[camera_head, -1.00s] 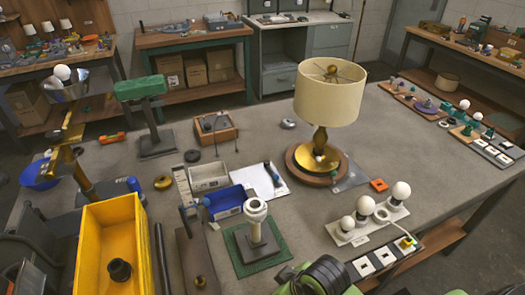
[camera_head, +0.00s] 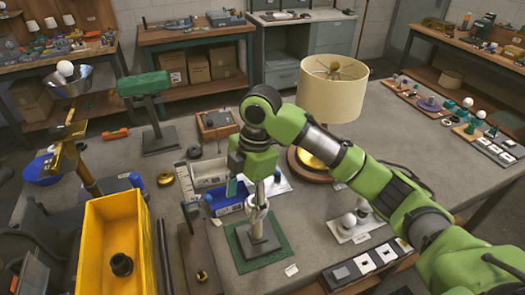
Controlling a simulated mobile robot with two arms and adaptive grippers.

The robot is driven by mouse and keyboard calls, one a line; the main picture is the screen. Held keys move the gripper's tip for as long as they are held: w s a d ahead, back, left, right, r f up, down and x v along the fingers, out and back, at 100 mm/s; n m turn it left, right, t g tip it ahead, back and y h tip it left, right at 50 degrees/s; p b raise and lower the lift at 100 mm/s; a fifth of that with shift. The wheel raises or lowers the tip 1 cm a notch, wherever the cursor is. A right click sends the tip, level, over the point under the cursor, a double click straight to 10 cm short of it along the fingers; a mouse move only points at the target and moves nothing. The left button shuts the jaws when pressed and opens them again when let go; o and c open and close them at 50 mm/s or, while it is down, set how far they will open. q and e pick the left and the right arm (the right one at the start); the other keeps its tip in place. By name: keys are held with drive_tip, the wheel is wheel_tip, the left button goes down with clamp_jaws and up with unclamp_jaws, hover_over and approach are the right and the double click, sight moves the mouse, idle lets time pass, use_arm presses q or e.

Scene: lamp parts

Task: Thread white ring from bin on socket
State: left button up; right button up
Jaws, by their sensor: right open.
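The pale socket (camera_head: 257,226) stands upright on a dark square base on a green mat (camera_head: 243,254). A white ring-like rim shows at its top, partly hidden by my gripper; I cannot tell if it is a separate ring. My right gripper (camera_head: 262,193) is open and points down at the socket top, its fingers close to the rim. I cannot tell whether they touch it. A blue bin (camera_head: 228,203) and a pale grey bin (camera_head: 205,173) sit behind and left of the socket, partly hidden by my arm. My left gripper is not in view.
A yellow bin (camera_head: 105,265) holding a black part stands at front left. A lamp with a cream shade (camera_head: 330,97) is behind my right arm. White bulbs (camera_head: 348,221) stand on a strip to the right. A green-topped stand (camera_head: 145,88) is at back left.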

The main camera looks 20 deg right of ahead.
drive_tip(key=w+d+r+n, duration=0.25)
drive_tip(key=d+r, duration=0.35)
drive_tip(key=r, duration=0.6)
drive_tip(key=shift+g+h, duration=0.3)
drive_tip(key=f+p, duration=0.1)
drive_tip(key=f, duration=0.3)
drive_tip(key=s+a+f+p, duration=0.1)
drive_tip(key=f, duration=0.4)
drive_tip(key=a+f+p, duration=0.1)
drive_tip(key=f, duration=0.3)
drive_tip(key=shift+s+f, duration=0.15)
drive_tip(key=shift+f, duration=0.25)
drive_tip(key=shift+c, duration=0.4)
drive_tip(key=c, duration=1.2)
drive_tip(key=shift+c, duration=0.3)
drive_tip(key=shift+s+f+p, duration=0.15)
drive_tip(key=shift+f+p, duration=0.05)
drive_tip(key=shift+p, duration=0.35)
